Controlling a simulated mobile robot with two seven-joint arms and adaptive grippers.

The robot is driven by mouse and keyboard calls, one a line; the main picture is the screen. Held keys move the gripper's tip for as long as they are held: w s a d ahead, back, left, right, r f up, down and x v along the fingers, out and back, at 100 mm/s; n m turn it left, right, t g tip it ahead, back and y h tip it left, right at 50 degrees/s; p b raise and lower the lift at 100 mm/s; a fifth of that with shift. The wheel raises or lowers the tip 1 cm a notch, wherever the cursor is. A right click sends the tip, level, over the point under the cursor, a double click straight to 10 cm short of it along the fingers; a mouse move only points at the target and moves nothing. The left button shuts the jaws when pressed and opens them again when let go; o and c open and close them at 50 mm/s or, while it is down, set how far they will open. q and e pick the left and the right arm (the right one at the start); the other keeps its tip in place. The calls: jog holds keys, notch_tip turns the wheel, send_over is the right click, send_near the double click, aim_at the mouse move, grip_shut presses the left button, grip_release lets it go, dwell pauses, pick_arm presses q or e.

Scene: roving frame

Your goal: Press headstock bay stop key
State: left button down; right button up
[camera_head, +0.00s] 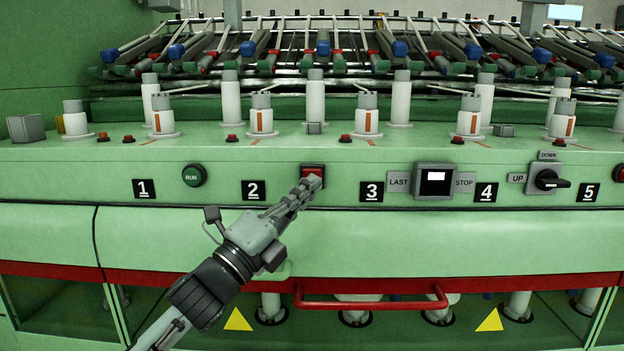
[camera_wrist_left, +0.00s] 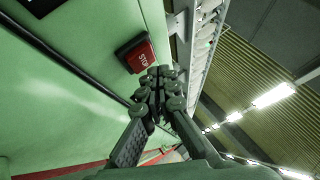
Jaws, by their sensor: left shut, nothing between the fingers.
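The stop key (camera_head: 313,168) is a red square button in a dark frame on the green front panel, between the plates marked 2 and 3. In the left wrist view the red key (camera_wrist_left: 136,54) reads STOP and sits just up and left of the fingertips. My left gripper (camera_head: 310,184) is shut and empty, its tips in front of the key's lower part, which they partly hide in the head view. In the wrist view the tips of the left gripper (camera_wrist_left: 160,73) are close to the key's lower right edge; I cannot tell whether they touch. My right gripper is not in view.
A green RUN button (camera_head: 194,175) is on the left. A LAST/STOP display (camera_head: 435,181) and a black DOWN/UP switch (camera_head: 548,179) are on the right. Another red button (camera_head: 619,173) is at the right edge. A red handle bar (camera_head: 370,304) runs below the panel.

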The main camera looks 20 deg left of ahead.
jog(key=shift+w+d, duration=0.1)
pick_arm(q)
jog(key=shift+w+a, duration=0.1)
jog(key=shift+w, duration=0.3)
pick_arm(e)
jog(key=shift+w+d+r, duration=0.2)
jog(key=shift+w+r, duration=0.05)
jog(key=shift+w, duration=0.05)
pick_arm(q)
jog(key=shift+w+a, duration=0.1)
jog(key=shift+w, duration=0.1)
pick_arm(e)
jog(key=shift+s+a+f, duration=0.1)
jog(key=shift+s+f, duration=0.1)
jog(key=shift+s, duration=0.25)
